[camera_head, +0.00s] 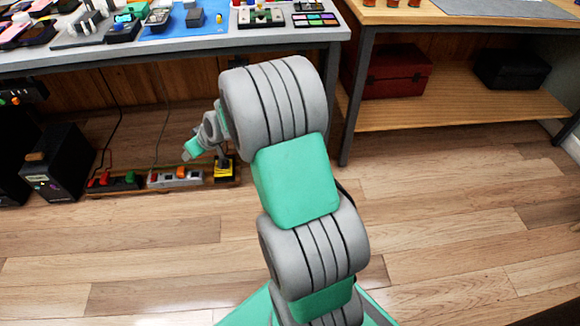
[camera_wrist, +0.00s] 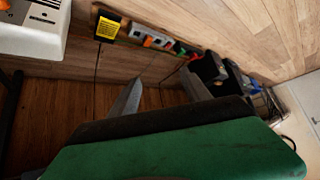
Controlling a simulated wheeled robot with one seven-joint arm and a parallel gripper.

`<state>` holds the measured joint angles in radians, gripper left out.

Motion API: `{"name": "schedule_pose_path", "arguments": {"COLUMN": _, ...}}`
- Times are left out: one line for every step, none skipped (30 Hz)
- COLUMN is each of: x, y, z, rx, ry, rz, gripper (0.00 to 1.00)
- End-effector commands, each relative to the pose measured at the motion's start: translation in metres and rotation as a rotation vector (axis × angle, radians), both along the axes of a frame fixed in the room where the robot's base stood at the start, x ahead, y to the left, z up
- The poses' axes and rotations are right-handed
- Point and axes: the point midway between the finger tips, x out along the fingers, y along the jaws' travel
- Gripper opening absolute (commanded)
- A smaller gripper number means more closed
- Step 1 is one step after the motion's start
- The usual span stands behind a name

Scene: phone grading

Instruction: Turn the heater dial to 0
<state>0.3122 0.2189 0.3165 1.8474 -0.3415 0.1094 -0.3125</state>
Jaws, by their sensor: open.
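A white appliance (camera_wrist: 35,28) with dark vent slots, which looks like the heater, is cut off at the top left of the wrist view. An orange part (camera_wrist: 5,4) shows at its corner; I cannot tell if it is the dial or read any setting. I cannot make out the heater in the head view. My gripper (camera_wrist: 162,88) is open and empty, its two fingers apart, and does not touch the appliance. In the head view the end of my arm is low, in front of the workbench, and its fingertips are not clear.
The cluttered workbench (camera_head: 180,45) stands above. Power strips (camera_head: 175,178), a yellow-and-black box (camera_head: 224,168) and a black case (camera_head: 56,165) are low beneath it. A wooden shelf (camera_head: 455,105) holds a red toolbox (camera_head: 395,72). Open wooden floor (camera_head: 120,255) lies in front.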

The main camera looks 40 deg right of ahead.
Motion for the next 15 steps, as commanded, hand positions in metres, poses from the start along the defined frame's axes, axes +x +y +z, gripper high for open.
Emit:
{"name": "schedule_pose_path", "arguments": {"x": 0.026, "y": -0.028, "z": -0.038, "rx": 0.014, "ry": -0.065, "rz": -0.022, "gripper": 0.56}}
{"name": "schedule_pose_path", "arguments": {"x": 0.041, "y": -0.044, "z": -0.053, "rx": 0.017, "ry": -0.12, "rz": -0.033, "gripper": 0.56}}
{"name": "schedule_pose_path", "arguments": {"x": 0.058, "y": -0.066, "z": -0.074, "rx": 0.018, "ry": -0.192, "rz": -0.054, "gripper": 0.56}}
{"name": "schedule_pose_path", "arguments": {"x": 0.067, "y": -0.083, "z": -0.091, "rx": 0.018, "ry": -0.244, "rz": -0.075, "gripper": 0.56}}
{"name": "schedule_pose_path", "arguments": {"x": 0.074, "y": -0.101, "z": -0.108, "rx": 0.015, "ry": -0.299, "rz": -0.099, "gripper": 0.56}}
{"name": "schedule_pose_path", "arguments": {"x": 0.079, "y": -0.126, "z": -0.13, "rx": 0.008, "ry": -0.369, "rz": -0.137, "gripper": 0.56}}
{"name": "schedule_pose_path", "arguments": {"x": 0.079, "y": -0.144, "z": -0.148, "rx": 0.001, "ry": -0.42, "rz": -0.171, "gripper": 0.56}}
{"name": "schedule_pose_path", "arguments": {"x": 0.077, "y": -0.163, "z": -0.166, "rx": -0.008, "ry": -0.469, "rz": -0.208, "gripper": 0.56}}
{"name": "schedule_pose_path", "arguments": {"x": 0.069, "y": -0.187, "z": -0.19, "rx": -0.025, "ry": -0.535, "rz": -0.265, "gripper": 0.56}}
{"name": "schedule_pose_path", "arguments": {"x": 0.06, "y": -0.205, "z": -0.208, "rx": -0.039, "ry": -0.581, "rz": -0.311, "gripper": 0.56}}
{"name": "schedule_pose_path", "arguments": {"x": 0.048, "y": -0.221, "z": -0.224, "rx": -0.058, "ry": -0.625, "rz": -0.359, "gripper": 0.56}}
{"name": "schedule_pose_path", "arguments": {"x": 0.032, "y": -0.24, "z": -0.243, "rx": -0.081, "ry": -0.675, "rz": -0.42, "gripper": 0.56}}
{"name": "schedule_pose_path", "arguments": {"x": 0.018, "y": -0.252, "z": -0.257, "rx": -0.099, "ry": -0.706, "rz": -0.465, "gripper": 0.56}}
{"name": "schedule_pose_path", "arguments": {"x": 0.004, "y": -0.262, "z": -0.268, "rx": -0.118, "ry": -0.735, "rz": -0.509, "gripper": 0.56}}
{"name": "schedule_pose_path", "arguments": {"x": -0.016, "y": -0.274, "z": -0.283, "rx": -0.143, "ry": -0.767, "rz": -0.565, "gripper": 0.56}}
